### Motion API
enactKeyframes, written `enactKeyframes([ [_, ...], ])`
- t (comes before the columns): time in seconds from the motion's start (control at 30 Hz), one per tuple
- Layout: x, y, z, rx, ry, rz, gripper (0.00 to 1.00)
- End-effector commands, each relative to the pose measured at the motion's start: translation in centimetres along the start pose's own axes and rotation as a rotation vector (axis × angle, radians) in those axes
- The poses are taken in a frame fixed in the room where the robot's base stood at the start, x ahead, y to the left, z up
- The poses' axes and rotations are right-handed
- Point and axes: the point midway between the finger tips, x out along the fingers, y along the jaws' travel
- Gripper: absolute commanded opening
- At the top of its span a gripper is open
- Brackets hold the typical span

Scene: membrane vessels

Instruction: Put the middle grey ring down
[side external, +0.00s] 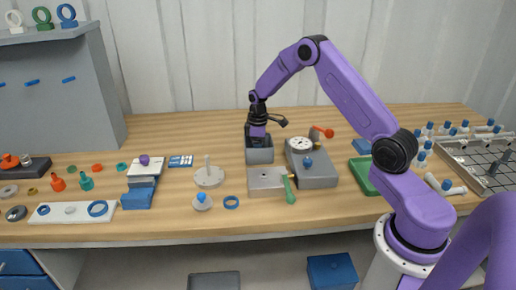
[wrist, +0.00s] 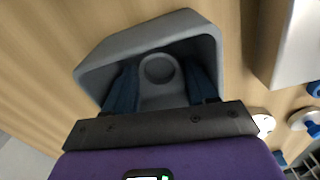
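My gripper (side external: 257,138) points down into an open grey box (side external: 260,157) at the middle of the bench. In the wrist view its two blue fingers (wrist: 162,88) stand apart inside the grey box (wrist: 100,67). A round grey outline (wrist: 159,69) shows between them; I cannot tell whether it is a ring or part of the box. I see nothing clearly pinched.
Right of the box stands a grey unit with a white dial (side external: 300,144). In front are a metal plate (side external: 262,180) and a green-handled tool (side external: 289,192). A white disc with a post (side external: 208,177) stands to the left. Bare bench shows behind the box.

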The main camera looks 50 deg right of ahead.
Motion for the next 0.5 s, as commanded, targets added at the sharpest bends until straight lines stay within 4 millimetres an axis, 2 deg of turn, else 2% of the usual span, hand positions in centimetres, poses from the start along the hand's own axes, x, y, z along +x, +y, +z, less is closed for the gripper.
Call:
enactKeyframes([
  [0.33,-0.3,0.0,0.0,0.0,0.001,0.001,0.56],
  [0.5,-2.4,0.1,-0.1,0.0,0.003,0.003,0.56],
])
